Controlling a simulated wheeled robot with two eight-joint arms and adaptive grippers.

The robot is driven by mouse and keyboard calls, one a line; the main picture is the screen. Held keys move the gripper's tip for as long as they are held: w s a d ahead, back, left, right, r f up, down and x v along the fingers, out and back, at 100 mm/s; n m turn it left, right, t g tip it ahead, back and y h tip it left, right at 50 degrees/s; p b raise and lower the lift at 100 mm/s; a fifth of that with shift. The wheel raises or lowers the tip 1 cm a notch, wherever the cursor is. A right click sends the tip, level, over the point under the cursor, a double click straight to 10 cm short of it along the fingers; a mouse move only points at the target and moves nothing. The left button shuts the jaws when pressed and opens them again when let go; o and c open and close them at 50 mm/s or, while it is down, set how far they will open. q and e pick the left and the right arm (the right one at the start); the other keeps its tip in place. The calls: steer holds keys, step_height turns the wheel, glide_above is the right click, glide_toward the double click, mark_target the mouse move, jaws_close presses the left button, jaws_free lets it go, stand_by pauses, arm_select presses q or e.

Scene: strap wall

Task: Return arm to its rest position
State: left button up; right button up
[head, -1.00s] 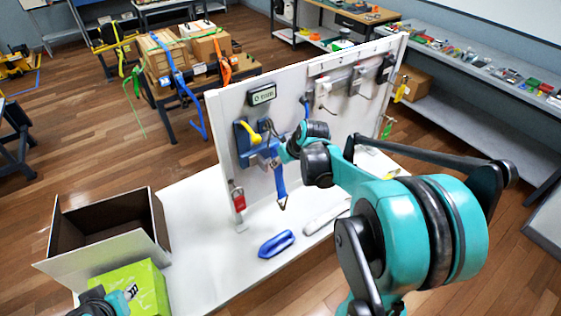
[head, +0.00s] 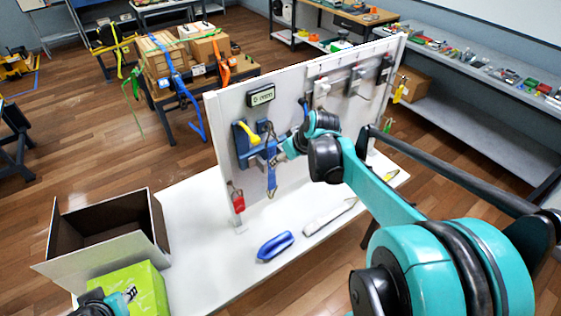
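A white upright panel (head: 285,110) stands on a white table. A dark blue wall unit (head: 243,146) with a yellow handle (head: 248,133) is mounted at its left part. A blue strap (head: 271,178) with a small metal end hangs beside that unit. My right gripper (head: 283,158) is close to the strap, partly hidden by its own wrist; I cannot tell whether its fingers are open or touching the strap. The teal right arm reaches in from the lower right. My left gripper (head: 122,297) is at the bottom left by a green box (head: 143,284), mostly cut off.
An open cardboard box (head: 152,228) stands at the table's left end. A blue object (head: 276,246) and a white bar (head: 330,217) lie before the panel. A red padlock (head: 238,203) hangs low on it. The table's middle left is clear.

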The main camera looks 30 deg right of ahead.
steer(key=v, duration=0.7)
steer(key=s+a+f+b, duration=0.6)
steer(key=a+f+b, duration=0.2)
steer(key=f, duration=0.4)
steer(key=s+a+f+b, duration=0.7)
steer(key=a+f+b, duration=0.1)
steer(key=f, duration=0.4)
steer(key=shift+m+t+h, duration=0.3)
steer(key=shift+m, duration=0.1)
steer(key=shift+f, duration=0.1)
steer(key=shift+c, duration=0.2)
